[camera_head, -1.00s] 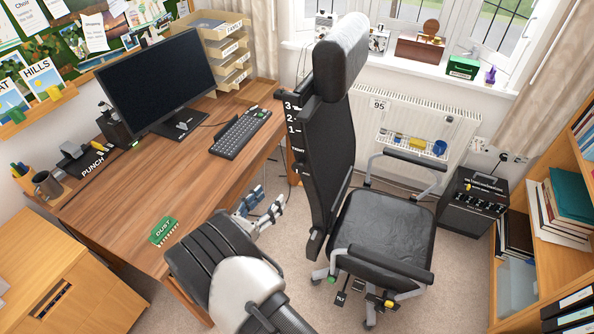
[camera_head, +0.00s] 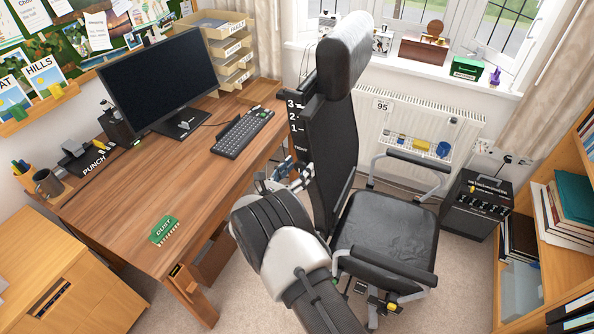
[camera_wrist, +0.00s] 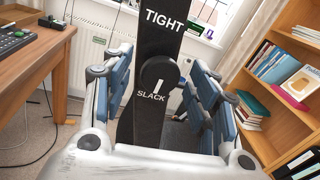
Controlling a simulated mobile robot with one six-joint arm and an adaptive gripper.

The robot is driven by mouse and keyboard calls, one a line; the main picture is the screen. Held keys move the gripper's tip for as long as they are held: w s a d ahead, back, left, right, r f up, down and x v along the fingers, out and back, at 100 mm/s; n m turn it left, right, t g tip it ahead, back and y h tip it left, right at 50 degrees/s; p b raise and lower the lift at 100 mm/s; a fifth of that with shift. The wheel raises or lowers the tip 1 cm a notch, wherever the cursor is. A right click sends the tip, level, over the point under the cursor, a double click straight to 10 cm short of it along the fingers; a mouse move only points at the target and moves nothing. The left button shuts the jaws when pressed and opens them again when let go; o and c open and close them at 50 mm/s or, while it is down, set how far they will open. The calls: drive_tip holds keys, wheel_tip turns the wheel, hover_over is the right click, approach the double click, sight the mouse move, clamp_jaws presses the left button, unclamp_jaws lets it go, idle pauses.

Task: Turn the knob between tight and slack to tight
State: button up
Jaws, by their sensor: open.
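The knob (camera_wrist: 160,71) is a round black dial on the black back of the office chair, shown in the wrist view. Its white pointer line points down, close to the word SLACK (camera_wrist: 151,95). The word TIGHT (camera_wrist: 165,19) stands above the knob, and also shows in the head view (camera_head: 301,149). My gripper (camera_wrist: 158,64) is open, with one blue-padded finger left of the knob and one right, seemingly not touching it. In the head view my gripper (camera_head: 286,174) is beside the chair back, and I cannot make out the knob there.
The office chair (camera_head: 383,222) has grey-framed armrests right of my arm. The wooden desk (camera_head: 150,200) with a monitor (camera_head: 160,80) and keyboard (camera_head: 243,133) is on the left. A bookshelf (camera_head: 567,205) and black box (camera_head: 473,203) stand to the right.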

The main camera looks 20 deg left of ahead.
drive_tip(key=c, duration=1.1)
